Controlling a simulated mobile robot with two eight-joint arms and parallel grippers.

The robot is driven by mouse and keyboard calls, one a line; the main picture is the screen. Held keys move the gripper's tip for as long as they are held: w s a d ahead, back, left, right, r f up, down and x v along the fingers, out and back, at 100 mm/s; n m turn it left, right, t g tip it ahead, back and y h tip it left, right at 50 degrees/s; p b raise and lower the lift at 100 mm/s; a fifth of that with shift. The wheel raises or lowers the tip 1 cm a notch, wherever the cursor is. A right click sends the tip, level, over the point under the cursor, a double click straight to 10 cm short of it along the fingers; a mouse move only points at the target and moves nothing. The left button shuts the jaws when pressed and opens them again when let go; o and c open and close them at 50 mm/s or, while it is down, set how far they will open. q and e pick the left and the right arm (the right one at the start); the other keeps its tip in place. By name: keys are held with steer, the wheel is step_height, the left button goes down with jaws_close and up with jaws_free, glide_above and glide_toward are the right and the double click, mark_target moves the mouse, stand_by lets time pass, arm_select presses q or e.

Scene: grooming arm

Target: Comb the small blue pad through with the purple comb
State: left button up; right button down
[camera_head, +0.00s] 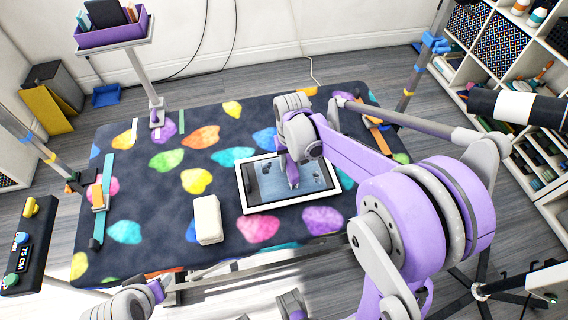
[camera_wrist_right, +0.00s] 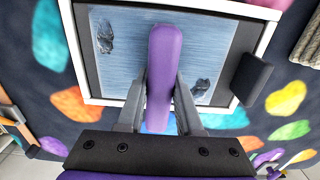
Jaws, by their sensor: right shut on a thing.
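The small blue pad (camera_head: 270,185) lies in a white-framed tray (camera_head: 262,206) on the table; it fills much of the right wrist view (camera_wrist_right: 125,65). Two dark patches show on the pad in the right wrist view, one upper left (camera_wrist_right: 104,36) and one lower right (camera_wrist_right: 201,87). My right gripper (camera_head: 292,178) is over the pad, shut on the purple comb (camera_wrist_right: 165,70). The comb's purple back hides its teeth, so I cannot tell whether they touch the pad. My left arm (camera_head: 130,302) shows at the bottom left; its gripper's jaws cannot be made out.
A beige block (camera_head: 207,220) lies left of the tray. A dark block (camera_wrist_right: 251,80) sits at the tray's edge in the right wrist view. The table (camera_head: 130,180) has a colourful spotted cover and straps along both sides. A purple bin (camera_head: 112,33) stands on a post behind it. Shelves (camera_head: 500,60) stand right.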

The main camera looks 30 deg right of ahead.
steer(key=d, duration=0.3)
steer(key=s+d, duration=0.1)
steer(key=d, duration=0.1)
steer(key=s+d, duration=0.1)
steer(key=d, duration=0.2)
steer(key=shift+d, duration=0.3)
stand_by(0.7)
steer(key=a, duration=0.3)
steer(key=w+a, duration=0.1)
steer(key=a, duration=0.1)
steer(key=w+a, duration=0.1)
steer(key=a, duration=0.2)
steer(key=shift+a, duration=0.35)
steer(key=a, duration=0.2)
steer(key=w+a, duration=0.1)
steer(key=a, duration=0.2)
steer(key=w+a, duration=0.1)
steer(key=a, duration=0.2)
steer(key=shift+a+b, duration=0.2)
steer(key=shift+b, duration=0.1)
stand_by(0.4)
